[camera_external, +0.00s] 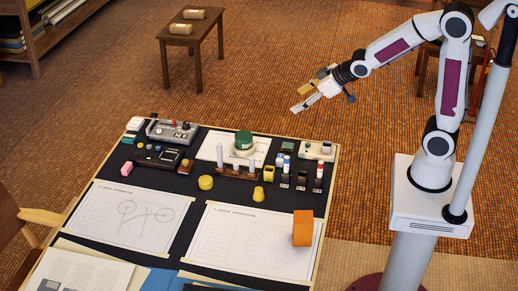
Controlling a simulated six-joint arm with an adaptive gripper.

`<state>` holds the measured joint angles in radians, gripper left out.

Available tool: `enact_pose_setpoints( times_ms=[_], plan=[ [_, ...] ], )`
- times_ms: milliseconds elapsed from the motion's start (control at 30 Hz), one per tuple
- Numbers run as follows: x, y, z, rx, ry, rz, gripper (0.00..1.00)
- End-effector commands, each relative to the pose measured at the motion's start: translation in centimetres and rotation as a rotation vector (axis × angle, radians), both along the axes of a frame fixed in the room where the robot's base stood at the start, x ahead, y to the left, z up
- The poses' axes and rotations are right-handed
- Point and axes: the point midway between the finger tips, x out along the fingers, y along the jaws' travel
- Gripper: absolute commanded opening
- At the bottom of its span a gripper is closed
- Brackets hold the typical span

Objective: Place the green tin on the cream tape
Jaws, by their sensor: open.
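The green tin (243,137) is a short dark green cylinder near the middle of the board's far half. It appears to rest upright on top of the cream tape (244,152), a pale round roll lying flat on a white sheet. The tin hides the middle of the roll. My gripper (299,98) is open and empty. It is up and to the right of the tin, clear of it, in the air beyond the board's far edge.
Two posts on a stand (238,171) are just in front of the tape. Black holders with coloured tops (302,175) stand to the right. Yellow pieces (206,182), a grey device (172,131) and an orange block (302,228) are around. Drawing sheets (128,213) cover the near half.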

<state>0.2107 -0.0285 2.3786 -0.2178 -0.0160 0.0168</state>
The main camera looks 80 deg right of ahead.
Motion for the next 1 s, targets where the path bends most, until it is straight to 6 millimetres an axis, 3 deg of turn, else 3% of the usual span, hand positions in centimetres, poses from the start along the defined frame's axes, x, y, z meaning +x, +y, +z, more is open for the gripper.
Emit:
enact_pose_setpoints(
  times_ms=[433, 1000],
  plan=[
    [-8.6, 3.9, 4.0, 0.043, 0.105, -0.012, 0.63],
    [-21.5, 8.8, 5.7, 0.126, 0.252, 0.025, 0.63]
  ],
)
